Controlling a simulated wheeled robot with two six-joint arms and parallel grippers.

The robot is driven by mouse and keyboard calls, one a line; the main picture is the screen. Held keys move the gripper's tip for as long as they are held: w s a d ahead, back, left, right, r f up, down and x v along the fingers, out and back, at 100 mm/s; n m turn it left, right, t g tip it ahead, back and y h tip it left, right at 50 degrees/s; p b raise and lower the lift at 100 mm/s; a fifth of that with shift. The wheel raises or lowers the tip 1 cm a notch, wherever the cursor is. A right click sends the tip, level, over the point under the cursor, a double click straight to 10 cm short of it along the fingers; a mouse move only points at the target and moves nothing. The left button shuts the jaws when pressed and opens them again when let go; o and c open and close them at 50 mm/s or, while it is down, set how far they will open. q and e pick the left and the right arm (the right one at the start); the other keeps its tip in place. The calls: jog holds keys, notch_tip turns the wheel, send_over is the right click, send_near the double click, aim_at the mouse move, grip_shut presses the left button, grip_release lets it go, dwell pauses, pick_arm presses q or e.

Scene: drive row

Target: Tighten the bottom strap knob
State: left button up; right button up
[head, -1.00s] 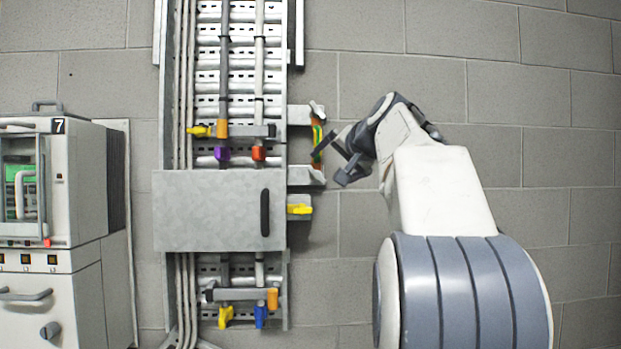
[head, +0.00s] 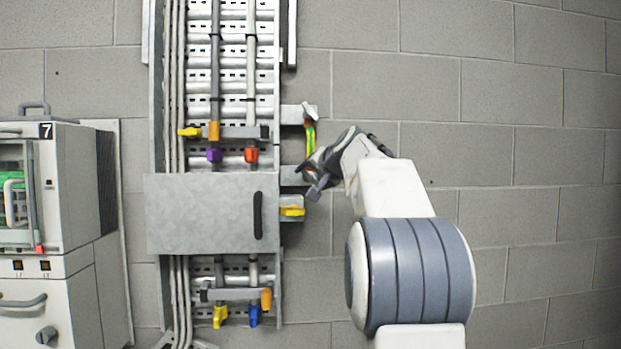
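The lower strap (head: 235,294) is a grey bar across the cable ladder below the metal cover. An orange piece (head: 266,299) sits at its right end, and a yellow piece (head: 220,316) and a blue piece (head: 255,315) hang under it. I cannot tell for sure which piece is the knob. My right gripper (head: 309,181) is up and right of this strap, in front of the brackets on the ladder's right side. Its dark fingers look apart, with nothing clearly held. My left gripper is out of view.
A metal cover (head: 205,213) with a black handle stands above the lower strap. A yellow knob (head: 292,211) on a side bracket lies just below my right gripper. An upper strap (head: 240,132) crosses higher. A cabinet (head: 70,205) marked 7 stands at left. Bare block wall is at right.

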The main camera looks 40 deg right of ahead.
jog(key=c, duration=0.6)
jog(key=shift+d+f+m+b, duration=0.1)
jog(key=shift+f+m+b, duration=0.1)
jog(key=shift+m+b, duration=0.3)
jog(key=shift+r+t, duration=0.1)
jog(key=shift+t, duration=0.2)
jog(key=shift+r, duration=0.1)
jog(key=o, duration=1.4)
jog(key=shift+s, duration=0.1)
